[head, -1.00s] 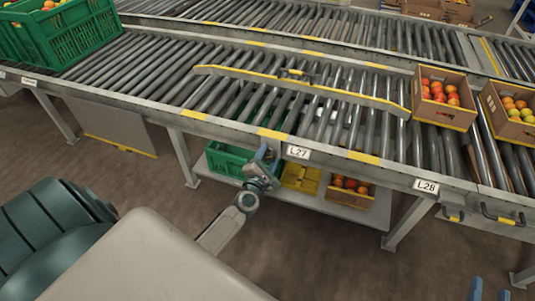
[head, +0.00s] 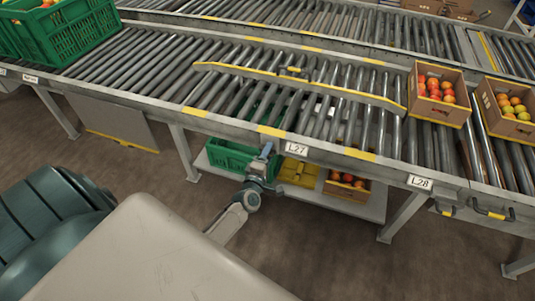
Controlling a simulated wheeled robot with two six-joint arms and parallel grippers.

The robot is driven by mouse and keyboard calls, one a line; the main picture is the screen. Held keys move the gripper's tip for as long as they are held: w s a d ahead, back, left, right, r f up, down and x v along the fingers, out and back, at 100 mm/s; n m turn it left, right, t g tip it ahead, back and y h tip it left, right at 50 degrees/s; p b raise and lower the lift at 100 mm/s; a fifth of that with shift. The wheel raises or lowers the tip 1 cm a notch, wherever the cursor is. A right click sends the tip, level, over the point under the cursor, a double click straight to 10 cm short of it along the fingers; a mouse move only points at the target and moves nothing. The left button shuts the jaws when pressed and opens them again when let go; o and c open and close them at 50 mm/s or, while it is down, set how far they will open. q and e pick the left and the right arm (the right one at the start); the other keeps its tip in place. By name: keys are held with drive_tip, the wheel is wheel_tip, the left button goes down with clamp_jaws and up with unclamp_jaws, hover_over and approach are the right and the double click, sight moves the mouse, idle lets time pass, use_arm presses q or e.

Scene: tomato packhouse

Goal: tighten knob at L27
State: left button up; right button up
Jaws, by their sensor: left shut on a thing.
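The L27 label (head: 297,148) is a white plate on the front rail of the roller conveyor. My left gripper (head: 266,152) is at the rail just left of this label, below a yellow stripe. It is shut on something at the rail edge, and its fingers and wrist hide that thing. I take it to be the knob, but its shape does not show. A yellow-edged guide bar (head: 300,82) lies slantwise over the rollers above. My right gripper is not in view.
Under the conveyor, a shelf (head: 372,206) holds a green crate (head: 228,156), a yellow item (head: 299,172) and a box of tomatoes (head: 346,186). Cardboard tomato boxes (head: 437,110) stand on the rollers at right, a green crate (head: 75,40) at left. The L28 label (head: 421,182) is farther right.

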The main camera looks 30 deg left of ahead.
use_arm(q)
drive_tip(key=shift+f, duration=0.1)
idle(0.3)
drive_tip(key=o, duration=1)
drive_tip(key=shift+c, duration=0.2)
drive_tip(key=v, duration=1.1)
drive_tip(key=shift+w+d, duration=0.1)
